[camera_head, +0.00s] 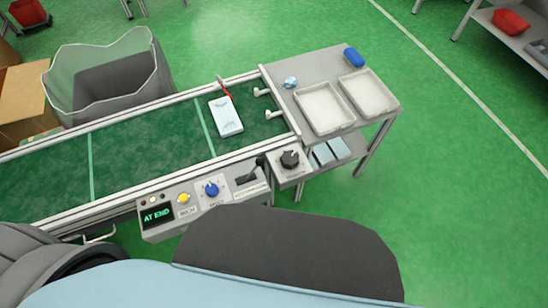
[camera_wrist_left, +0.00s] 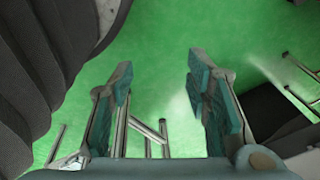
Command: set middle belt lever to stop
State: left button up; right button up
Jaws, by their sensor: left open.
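The belt lever is a black handle (camera_head: 260,161) on the grey control panel (camera_head: 160,229) at the front of the belt, in the head view. It stands in a dark slot above a small label too small to read. The panel's display (camera_head: 158,215) reads "AT END". My left gripper (camera_wrist_left: 160,70) shows only in the left wrist view, its two teal-padded fingers apart, with nothing between them but green floor. The lever is not recognisable in that view. My right gripper is in neither view.
The green belt (camera_head: 140,150) carries a white packet (camera_head: 225,117) near its right end. The panel also has a blue knob (camera_head: 211,189) and a yellow button (camera_head: 183,198). A black dial (camera_head: 290,159) sits to the right. Two white trays (camera_head: 325,128) stand on the end table.

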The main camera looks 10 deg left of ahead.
pick_arm(q)
jog(key=w+r+p, duration=0.2)
jog(key=w+r, duration=0.4)
jog(key=r, duration=0.4)
notch_tip(320, 180, up, 24)
jog(key=m+t+h+p, duration=0.1)
jog(key=m+h+p, duration=0.3)
jog(key=m, duration=0.3)
send_over(258, 160)
jog(key=s+a, duration=0.4)
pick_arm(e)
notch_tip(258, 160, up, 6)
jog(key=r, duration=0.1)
pick_arm(q)
jog(key=shift+m+h, duration=0.3)
jog(key=shift+m, duration=0.1)
jog(key=b+x, duration=0.2)
jog(key=x, duration=0.2)
jog(key=b+x, duration=0.2)
jog(key=x, duration=0.3)
jog(key=b+x, duration=0.2)
jog(key=x, duration=0.3)
jog(key=shift+w+d+r, duration=0.1)
jog(key=shift+w, duration=0.35)
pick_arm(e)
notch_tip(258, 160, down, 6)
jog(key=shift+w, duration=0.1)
pick_arm(q)
grip_shut()
